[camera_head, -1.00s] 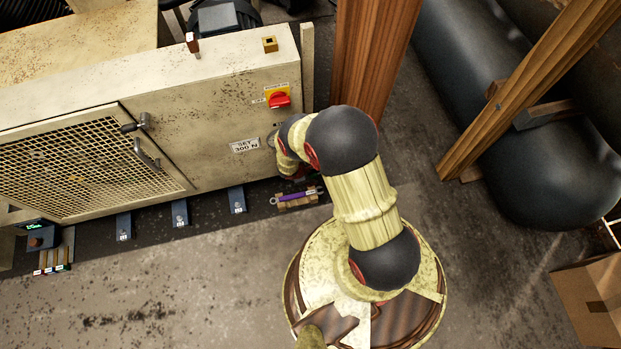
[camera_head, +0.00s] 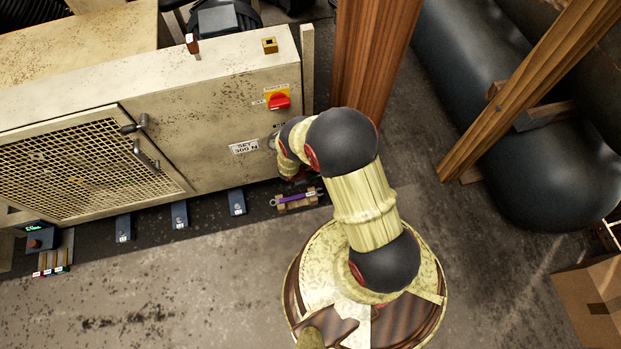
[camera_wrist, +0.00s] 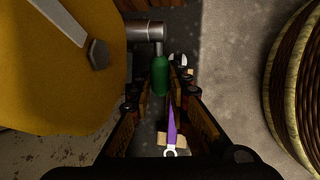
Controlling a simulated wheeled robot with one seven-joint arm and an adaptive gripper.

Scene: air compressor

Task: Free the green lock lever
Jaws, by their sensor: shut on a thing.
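The green lock lever (camera_wrist: 160,76) shows in the wrist view as a green grip beneath a grey metal cylinder (camera_wrist: 146,31). My gripper (camera_wrist: 160,88) has a finger on each side of the green grip and is shut on it. In the head view my arm hides the lever and my gripper at the lower right corner of the compressor cabinet (camera_head: 205,130).
A purple wrench (camera_head: 297,197) rests on wooden blocks just below my wrist; it also shows in the wrist view (camera_wrist: 172,130). A large yellow part (camera_wrist: 75,95) with a grey hexagonal piece lies close left of the gripper. A wooden post (camera_head: 370,60) stands behind my arm.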

